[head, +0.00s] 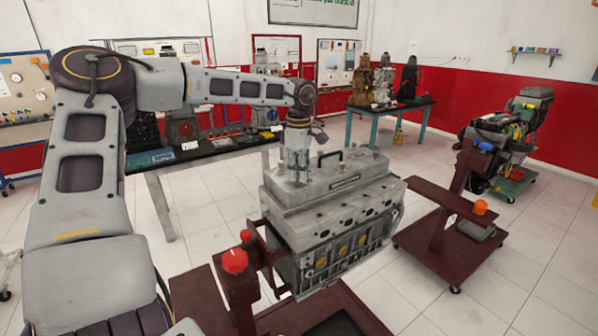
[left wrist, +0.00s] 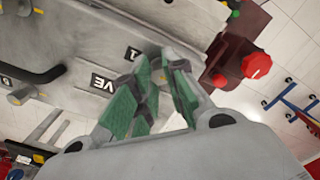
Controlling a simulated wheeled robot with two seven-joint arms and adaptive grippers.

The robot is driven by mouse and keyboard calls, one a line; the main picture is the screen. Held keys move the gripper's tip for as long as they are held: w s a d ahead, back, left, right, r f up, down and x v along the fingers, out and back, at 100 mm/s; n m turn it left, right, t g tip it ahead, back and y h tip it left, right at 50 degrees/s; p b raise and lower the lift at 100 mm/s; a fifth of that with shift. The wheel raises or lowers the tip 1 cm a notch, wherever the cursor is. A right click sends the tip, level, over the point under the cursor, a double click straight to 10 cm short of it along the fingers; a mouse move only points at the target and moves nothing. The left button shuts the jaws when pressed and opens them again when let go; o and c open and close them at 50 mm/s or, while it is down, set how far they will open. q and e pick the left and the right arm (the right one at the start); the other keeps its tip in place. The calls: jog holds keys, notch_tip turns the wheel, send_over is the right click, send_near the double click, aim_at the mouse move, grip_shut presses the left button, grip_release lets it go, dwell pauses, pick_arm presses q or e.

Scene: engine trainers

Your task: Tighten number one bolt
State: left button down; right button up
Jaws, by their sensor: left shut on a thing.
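The grey engine block (head: 335,235) sits on a dark red stand, with a flat cover (head: 330,183) and black handle on top. My left gripper (head: 298,158) points down onto the cover's back left end. In the left wrist view its green-padded fingers (left wrist: 158,70) close beside a black label marked 1 (left wrist: 132,54). They are shut on what seems to be the number one bolt, which the fingers hide. My right gripper is in neither view.
Red knobs (head: 234,262) stand on the engine stand's near left post; one also shows in the left wrist view (left wrist: 257,65). A black-topped workbench (head: 215,150) is behind my left arm. A second red stand (head: 440,240) is at the right, with open tiled floor around it.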

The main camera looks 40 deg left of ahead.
pick_arm(q)
jog(key=shift+r+m, duration=0.1)
jog(key=shift+m, duration=1.1)
jog(key=c, duration=1.4)
grip_release()
jog(key=shift+r, duration=5.9)
